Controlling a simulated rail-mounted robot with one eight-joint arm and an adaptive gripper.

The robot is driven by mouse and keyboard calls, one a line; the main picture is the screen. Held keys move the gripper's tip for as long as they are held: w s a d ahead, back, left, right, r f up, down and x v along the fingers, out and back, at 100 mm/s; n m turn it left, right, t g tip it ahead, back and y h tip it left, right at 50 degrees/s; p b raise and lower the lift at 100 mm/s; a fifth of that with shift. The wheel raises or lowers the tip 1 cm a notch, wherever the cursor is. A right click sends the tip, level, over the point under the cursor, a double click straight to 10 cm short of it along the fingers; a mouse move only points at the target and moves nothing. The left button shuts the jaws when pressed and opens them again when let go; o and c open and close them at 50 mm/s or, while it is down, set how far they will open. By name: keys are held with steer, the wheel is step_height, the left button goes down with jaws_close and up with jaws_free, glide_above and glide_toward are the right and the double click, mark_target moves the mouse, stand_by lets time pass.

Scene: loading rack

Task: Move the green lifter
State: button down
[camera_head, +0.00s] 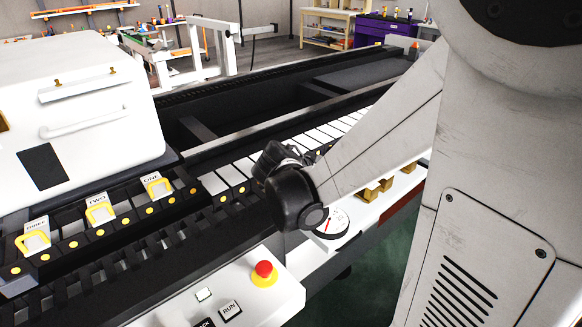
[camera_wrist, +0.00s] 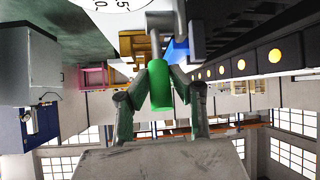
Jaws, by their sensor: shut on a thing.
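The green lifter (camera_wrist: 160,88) is an upright-looking green handle in the middle of the wrist view, on a grey metal piece. My gripper (camera_wrist: 160,78) has a finger on each side of it and is shut on it. The wrist picture appears upside down. In the head view my arm reaches in from the right over the rack, and its dark joint hides the gripper and the green lifter. A blue lifter (camera_wrist: 178,51) and a yellow one (camera_wrist: 137,48) are close by in the wrist view, just beyond the fingers.
A round dial (camera_head: 332,223) sits on the white front rail, with brass-coloured blocks (camera_head: 374,190) to its right. A red stop button (camera_head: 263,270) is at the front. Yellow-framed tags (camera_head: 98,210) line the left rack beside a white machine housing (camera_head: 75,95).

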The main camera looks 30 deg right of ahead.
steer(key=shift+a+f, duration=0.1)
stand_by(0.3)
steer(key=c, duration=1.6)
jaws_free()
steer(key=shift+o, duration=0.2)
steer(key=v, duration=1.2)
